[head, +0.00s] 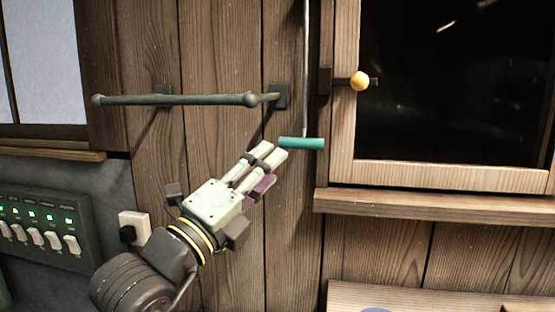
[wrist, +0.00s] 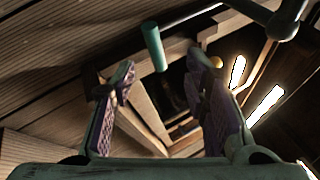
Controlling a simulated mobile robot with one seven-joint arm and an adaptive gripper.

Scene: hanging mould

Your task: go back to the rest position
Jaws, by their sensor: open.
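My gripper (head: 270,149) is raised in front of the plank wall, pointing up and to the right in the head view. In the wrist view its two fingers (wrist: 160,75) stand wide apart with nothing between their pads. A teal cylinder (head: 301,143) is at the lower end of a thin cord (head: 306,70), just right of the fingertips in the head view. In the wrist view the teal cylinder (wrist: 154,46) shows beyond the fingertips, in the gap between them. I cannot tell its exact distance from the fingertips.
A dark green rail (head: 180,100) is fixed to the wall above my gripper. A framed dark window or cabinet door (head: 345,130) with a yellow knob (head: 360,81) is to the right, above a wooden ledge (head: 430,202). A switch panel (head: 40,225) is at the left.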

